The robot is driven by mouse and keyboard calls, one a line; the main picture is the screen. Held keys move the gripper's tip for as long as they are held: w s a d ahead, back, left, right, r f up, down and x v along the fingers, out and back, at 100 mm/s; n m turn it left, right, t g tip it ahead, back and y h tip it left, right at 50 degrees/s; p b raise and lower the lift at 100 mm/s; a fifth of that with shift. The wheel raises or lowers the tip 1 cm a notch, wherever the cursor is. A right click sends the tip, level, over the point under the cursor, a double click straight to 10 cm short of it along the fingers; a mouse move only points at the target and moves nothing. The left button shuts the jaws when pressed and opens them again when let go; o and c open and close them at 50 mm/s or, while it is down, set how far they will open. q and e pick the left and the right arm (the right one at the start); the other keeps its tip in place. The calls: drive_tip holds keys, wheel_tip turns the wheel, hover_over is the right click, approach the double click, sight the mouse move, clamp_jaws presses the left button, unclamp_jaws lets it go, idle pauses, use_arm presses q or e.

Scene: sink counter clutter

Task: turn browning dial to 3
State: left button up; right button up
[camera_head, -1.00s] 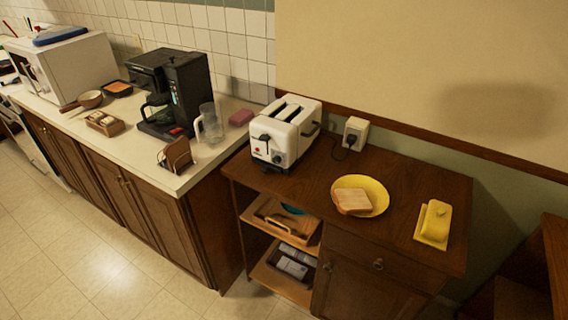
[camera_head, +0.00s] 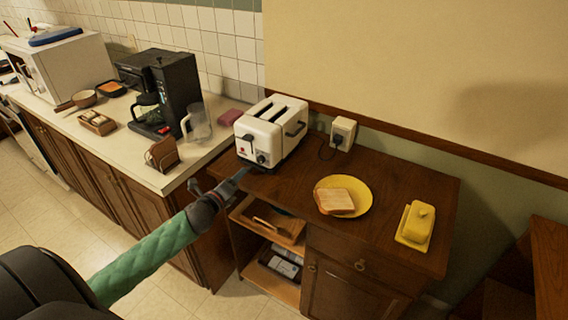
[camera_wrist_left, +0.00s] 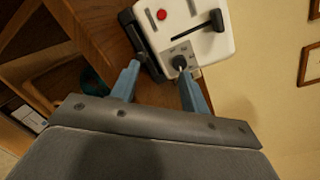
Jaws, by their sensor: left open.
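The white toaster (camera_head: 285,137) stands on the brown wooden cabinet, with two empty-looking slots and a dark lever on its front. The dark browning dial (camera_head: 261,158) is low on that front. In the left wrist view the dial (camera_wrist_left: 180,62) sits on a grey patch below the lever, near the right fingertip; its marks are too small to read. My left gripper (camera_head: 222,181) is open in front of the toaster. In the left wrist view its blue fingers (camera_wrist_left: 159,69) are spread, with nothing held; contact with the dial cannot be told. My right gripper is not in view.
A yellow plate (camera_head: 364,199) with bread (camera_head: 335,201) and a yellow butter dish (camera_head: 416,222) stand right of the toaster. A wall outlet (camera_head: 343,132) with a plug is behind. A glass pitcher (camera_head: 199,124) and coffee maker (camera_head: 178,92) are on the left counter.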

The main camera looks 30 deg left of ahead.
sight(259, 161)
use_arm(q)
drive_tip(key=w+d+m+p, duration=0.1)
drive_tip(key=w+m, duration=0.1)
drive_tip(key=w+d+r+m+h+p, duration=0.1)
drive_tip(key=w+m, duration=0.1)
drive_tip(key=m, duration=0.1)
drive_tip(key=w+d+r+m+h, duration=0.1)
drive_tip(key=w+m, duration=0.1)
drive_tip(key=m, duration=0.1)
drive_tip(key=shift+w+d+t+p, duration=0.1)
drive_tip(key=shift+t+p, duration=0.3)
drive_tip(key=shift+w+d+f+p, duration=0.1)
drive_tip(key=shift+w+p, duration=0.05)
drive_tip(key=shift+w, duration=0.35)
drive_tip(key=shift+w+f+p, duration=0.1)
drive_tip(key=shift+w+p, duration=0.05)
drive_tip(key=shift+w, duration=0.3)
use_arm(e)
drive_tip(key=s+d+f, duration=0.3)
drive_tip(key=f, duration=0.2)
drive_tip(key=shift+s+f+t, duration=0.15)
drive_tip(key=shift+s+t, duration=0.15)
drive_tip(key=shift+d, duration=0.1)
use_arm(q)
drive_tip(key=c, duration=1)
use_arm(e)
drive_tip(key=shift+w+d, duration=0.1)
